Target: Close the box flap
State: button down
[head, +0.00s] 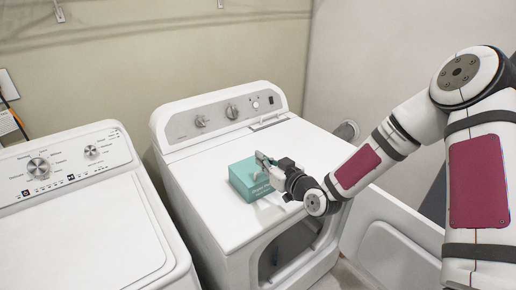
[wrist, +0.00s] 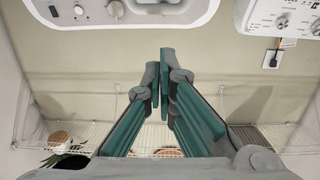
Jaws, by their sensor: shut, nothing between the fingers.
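A teal box (head: 243,182) with pale lettering on its front sits on top of the dryer (head: 205,215). My gripper (head: 261,159) is at the right part of the box's top and covers some of it. I cannot tell whether it touches the box, or how the flap lies. In the wrist view my gripper (wrist: 164,62) has its two fingertips together with nothing between them. The box does not show in the wrist view.
A washing machine (head: 85,225) stands left of the dryer, with a narrow gap between. The dryer's front door (head: 395,245) hangs open at right. The dryer top is clear around the box. A wire shelf (wrist: 120,135) shows on the wall in the wrist view.

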notch_tip(320, 180, down, 6)
jog(key=s+d, duration=0.1)
jog(key=s, duration=0.1)
jog(key=shift+r, duration=0.2)
jog(key=shift+d, duration=0.1)
jog(key=shift+d, duration=0.1)
dwell(0.4)
